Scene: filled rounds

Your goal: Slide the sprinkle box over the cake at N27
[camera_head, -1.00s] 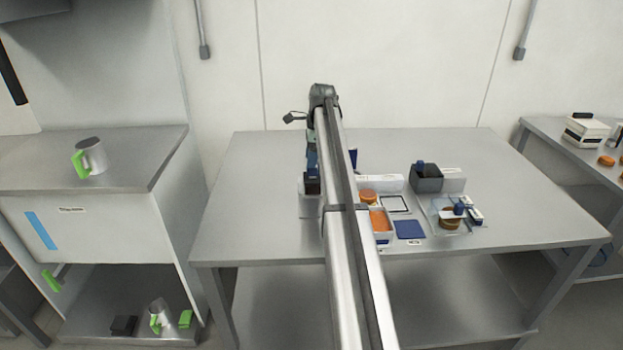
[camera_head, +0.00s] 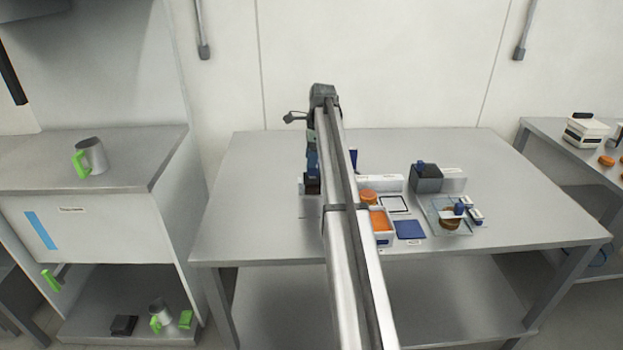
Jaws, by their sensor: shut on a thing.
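My gripper (camera_head: 312,184) points down over the left-middle of the table, left of my arm. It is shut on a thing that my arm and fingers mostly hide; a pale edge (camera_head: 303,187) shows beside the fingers. I cannot tell whether this is the sprinkle box. An orange round cake (camera_head: 368,195) stands right of my arm. A pale box with orange filling (camera_head: 380,221) is in front of it, partly hidden by my arm. A brown round cake (camera_head: 452,224) sits on a clear plate farther right. The labels are too small to read, so N27 cannot be picked out.
A dark grey box (camera_head: 427,180) with a blue knob stands behind the plate. A blue square (camera_head: 409,229) and a dark-framed white square (camera_head: 393,204) lie right of my arm. The table (camera_head: 255,200) is clear at left. A mug (camera_head: 93,155) stands on the left cabinet.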

